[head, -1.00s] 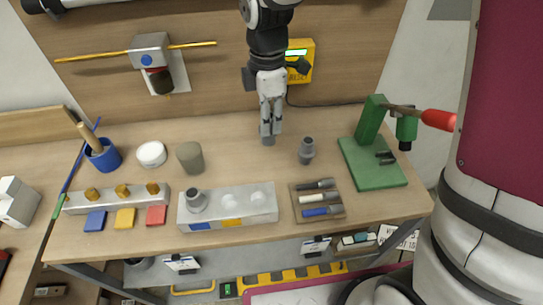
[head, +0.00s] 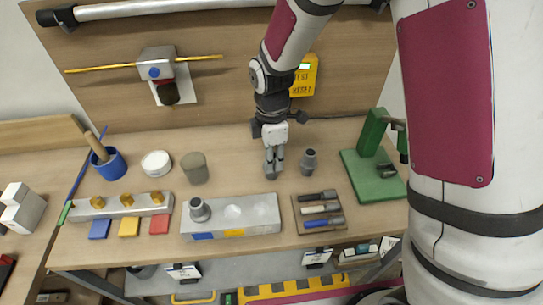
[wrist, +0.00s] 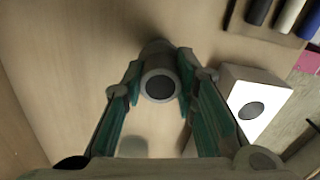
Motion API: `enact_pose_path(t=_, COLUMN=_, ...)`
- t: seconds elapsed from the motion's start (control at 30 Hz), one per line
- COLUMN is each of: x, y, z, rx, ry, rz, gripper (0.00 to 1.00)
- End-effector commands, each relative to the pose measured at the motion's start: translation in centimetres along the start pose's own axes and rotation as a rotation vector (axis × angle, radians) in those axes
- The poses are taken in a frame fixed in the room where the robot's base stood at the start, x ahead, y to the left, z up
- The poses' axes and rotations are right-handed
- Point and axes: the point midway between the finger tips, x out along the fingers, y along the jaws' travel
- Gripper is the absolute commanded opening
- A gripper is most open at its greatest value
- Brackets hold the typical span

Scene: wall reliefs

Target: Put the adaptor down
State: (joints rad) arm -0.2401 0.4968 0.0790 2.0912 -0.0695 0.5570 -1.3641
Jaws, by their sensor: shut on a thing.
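My gripper (head: 274,158) is shut on a grey round adaptor (head: 272,172), above the middle of the bench. In the wrist view the adaptor (wrist: 160,84) sits between the two green-padded fingers (wrist: 158,92), its round open end facing the camera. Its lower end is at or just above the bench top; I cannot tell whether it touches. A similar grey fitting (head: 309,161) stands upright to the right of the gripper. Another grey fitting (head: 199,209) sits in the left seat of the grey block (head: 258,223).
A tool tray (head: 341,231), a green stand (head: 376,188), a grey-green cup (head: 195,168), a white round tub (head: 156,163) and a blue pot (head: 109,164) stand on the bench (head: 240,160). Bare wood lies between the cup and the gripper.

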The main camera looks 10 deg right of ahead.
Motion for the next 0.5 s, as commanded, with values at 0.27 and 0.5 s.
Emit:
enact_pose_path(t=0.27, x=0.26, y=-0.02, z=0.00, rx=0.000, ry=0.000, rz=-0.001, gripper=0.47)
enact_pose_path(t=0.5, x=0.13, y=-0.01, z=0.00, rx=0.000, ry=0.000, rz=0.000, gripper=0.47)
